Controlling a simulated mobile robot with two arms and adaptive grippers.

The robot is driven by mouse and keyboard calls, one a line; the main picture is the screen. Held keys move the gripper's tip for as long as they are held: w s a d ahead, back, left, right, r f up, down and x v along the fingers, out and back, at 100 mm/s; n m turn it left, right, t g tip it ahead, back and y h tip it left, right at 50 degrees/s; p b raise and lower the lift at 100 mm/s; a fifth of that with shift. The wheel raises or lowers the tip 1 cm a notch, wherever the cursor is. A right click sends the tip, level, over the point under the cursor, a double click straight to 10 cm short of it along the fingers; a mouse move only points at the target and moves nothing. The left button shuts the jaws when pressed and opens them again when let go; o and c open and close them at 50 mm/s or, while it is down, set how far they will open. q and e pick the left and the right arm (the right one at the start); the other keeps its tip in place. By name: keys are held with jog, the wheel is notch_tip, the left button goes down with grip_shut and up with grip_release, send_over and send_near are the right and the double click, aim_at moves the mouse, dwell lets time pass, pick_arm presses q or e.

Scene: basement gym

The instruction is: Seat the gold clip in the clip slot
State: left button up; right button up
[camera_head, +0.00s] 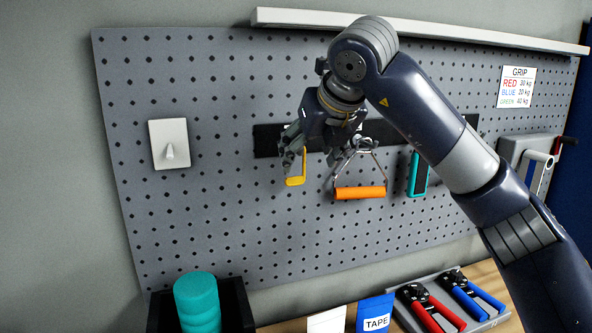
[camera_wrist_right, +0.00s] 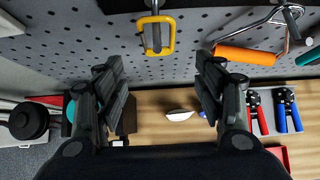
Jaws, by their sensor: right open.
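The gold clip (camera_head: 296,180), a yellow loop, hangs at the black rail (camera_head: 265,140) on the pegboard. In the right wrist view the gold clip (camera_wrist_right: 170,36) hangs by a grey peg, beyond and between my fingers. My right gripper (camera_head: 318,152) is in front of the rail, open, with the clip showing just below its left finger. In the right wrist view the two fingers of my right gripper (camera_wrist_right: 160,75) are wide apart with nothing between them. I cannot pick out the clip slot for sure. My left gripper is not in view.
An orange-handled grip (camera_head: 360,193) hangs just right of the clip, and a teal one (camera_head: 418,175) further right. A white switch plate (camera_head: 168,143) is at left. Below stand a teal roller (camera_head: 197,300), a TAPE box (camera_head: 375,313) and red and blue hand grippers (camera_head: 472,290).

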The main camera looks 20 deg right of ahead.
aim_at(296, 180)
jog(key=p+x, duration=0.1)
jog(key=x, duration=0.2)
jog(key=shift+w+a+f, duration=0.1)
jog(key=shift+w+f, duration=0.15)
jog(key=shift+w, duration=0.1)
jog(key=shift+w+f+p, duration=0.3)
jog(key=shift+f+p, duration=0.05)
jog(key=shift+p, duration=0.1)
jog(key=p+x, duration=0.2)
jog(key=x, duration=0.2)
jog(key=shift+f, duration=0.3)
jog(key=c, duration=1.2)
